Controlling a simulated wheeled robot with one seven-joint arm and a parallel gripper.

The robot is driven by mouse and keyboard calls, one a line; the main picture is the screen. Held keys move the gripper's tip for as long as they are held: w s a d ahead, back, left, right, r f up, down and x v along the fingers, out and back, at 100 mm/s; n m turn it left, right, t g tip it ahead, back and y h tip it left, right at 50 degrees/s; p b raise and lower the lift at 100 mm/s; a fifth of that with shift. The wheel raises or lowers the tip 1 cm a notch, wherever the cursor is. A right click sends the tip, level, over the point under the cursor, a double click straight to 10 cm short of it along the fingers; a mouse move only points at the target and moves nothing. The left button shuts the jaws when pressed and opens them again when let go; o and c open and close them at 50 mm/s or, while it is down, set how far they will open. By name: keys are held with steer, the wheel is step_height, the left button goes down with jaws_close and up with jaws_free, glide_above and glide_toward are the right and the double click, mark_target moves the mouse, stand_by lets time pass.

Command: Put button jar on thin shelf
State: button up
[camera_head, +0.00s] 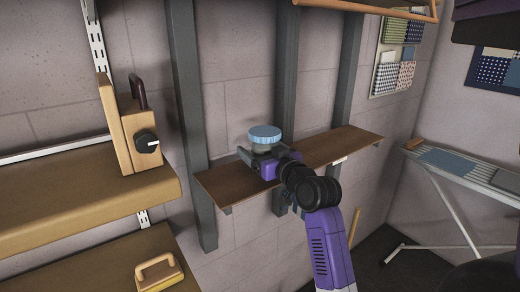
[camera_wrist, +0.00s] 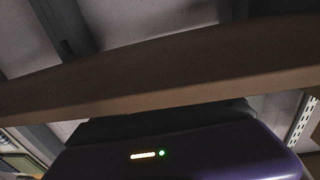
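The button jar (camera_head: 265,135) has a light blue lid and a pale body. It is upright over the left part of the thin shelf (camera_head: 335,147), a narrow dark brown board on grey wall posts. My gripper (camera_head: 263,155) is low at the jar, with grey fingers around its lower body. The fingers and purple wrist hide the jar's base, so I cannot tell whether it touches the board or whether the fingers press on it. The wrist view shows the shelf's edge (camera_wrist: 170,72) across the picture, close above my purple gripper housing; the jar is not visible there.
A thicker wooden shelf (camera_head: 60,205) at left carries a tan box-like object (camera_head: 132,130) with a dark knob. A wooden-handled item (camera_head: 158,272) lies on the lower board. An ironing board (camera_head: 465,170) stands at right. The thin shelf's right part is clear.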

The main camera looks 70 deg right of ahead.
steer(key=shift+r, duration=0.25)
steer(key=b+v, duration=0.2)
steer(key=v, duration=1)
steer(key=shift+f, duration=0.1)
